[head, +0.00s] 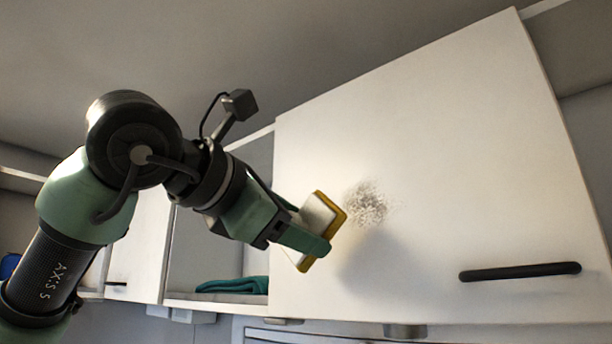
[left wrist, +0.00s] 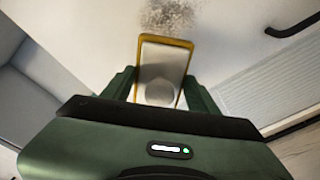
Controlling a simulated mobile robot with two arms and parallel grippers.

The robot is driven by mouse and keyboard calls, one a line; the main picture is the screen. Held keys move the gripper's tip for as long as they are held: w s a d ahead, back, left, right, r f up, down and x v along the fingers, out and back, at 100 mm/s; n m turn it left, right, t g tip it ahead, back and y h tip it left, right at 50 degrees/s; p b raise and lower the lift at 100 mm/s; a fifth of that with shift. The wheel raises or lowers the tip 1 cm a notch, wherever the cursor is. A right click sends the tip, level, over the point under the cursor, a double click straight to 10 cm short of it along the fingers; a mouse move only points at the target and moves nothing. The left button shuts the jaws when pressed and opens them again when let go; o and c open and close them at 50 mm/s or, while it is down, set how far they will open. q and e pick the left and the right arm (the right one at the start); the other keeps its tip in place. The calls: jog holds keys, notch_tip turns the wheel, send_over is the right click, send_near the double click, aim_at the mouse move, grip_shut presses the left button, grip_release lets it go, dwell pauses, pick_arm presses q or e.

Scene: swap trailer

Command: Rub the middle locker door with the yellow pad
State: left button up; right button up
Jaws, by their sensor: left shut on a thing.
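The middle locker door (head: 440,150) is a large white panel with a black bar handle (head: 520,271) at its lower right. A dark speckled smudge (head: 370,206) marks its left part; the smudge also shows at the top of the left wrist view (left wrist: 168,16). My left gripper (head: 308,232) is shut on the yellow pad (head: 325,206), a white block with a yellow face turned to the door. In the left wrist view the pad (left wrist: 163,68) sits between the two green fingers, just below the smudge. I cannot tell whether it touches the door. My right gripper is not in view.
Left of the door is an open locker with a folded teal cloth (head: 232,285) on its shelf. Another white door with a dark handle (head: 117,284) is farther left. The door face around the smudge is clear.

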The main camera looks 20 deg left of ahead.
aim_at(311, 196)
pick_arm(q)
jog(key=shift+t, duration=0.3)
jog(key=r, duration=0.2)
jog(key=s+r, duration=0.1)
jog(key=r, duration=0.1)
jog(key=shift+s+r+p, duration=0.1)
jog(key=shift+r+p, duration=0.1)
jog(key=shift+p, duration=0.1)
jog(key=shift+w+d, duration=0.1)
jog(key=shift+w, duration=0.35)
jog(key=p+x, duration=0.1)
jog(key=x, duration=0.2)
jog(key=shift+w+d+r, duration=0.2)
jog(key=shift+w+d, duration=0.2)
jog(key=shift+w, duration=0.35)
jog(key=shift+p+x, duration=0.55)
jog(key=shift+x, duration=0.45)
jog(key=shift+d, duration=0.15)
